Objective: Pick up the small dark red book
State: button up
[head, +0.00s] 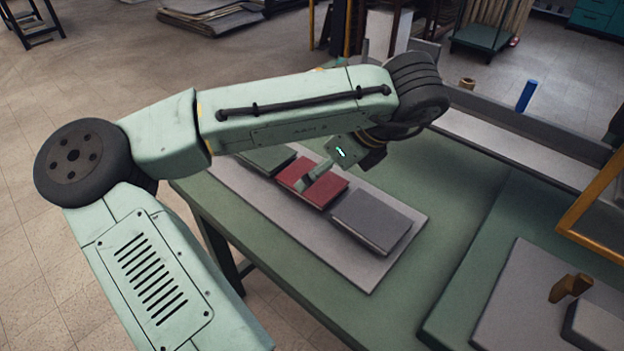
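The small dark red book (329,189) lies on a grey board (376,273) on the green table, between a green book (262,159) and a grey book (371,221). My gripper (308,183) reaches down over the red book from the upper right. One pale green finger shows across the middle of the cover; the other finger is not clearly seen. I cannot tell whether the finger touches the book or hangs just above it. The book appears flat on the board. My arm hides part of the green book.
The green table (433,240) is clear to the right of the board. A grey slab (531,286) with a brown wooden piece (570,287) is at the lower right. A yellow frame (592,205) stands at the right edge. A blue cylinder (526,96) stands at the back.

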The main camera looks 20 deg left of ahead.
aim_at(327, 189)
jog(key=shift+w+p+x, duration=0.15)
jog(key=shift+p+x, duration=0.15)
jog(key=shift+x, duration=1.05)
jog(key=shift+w+p+x, duration=0.1)
jog(key=shift+p+x, duration=0.2)
jog(key=shift+x, duration=1.05)
jog(key=shift+d, duration=0.2)
jog(key=shift+c, duration=0.3)
jog(key=c, duration=1.3)
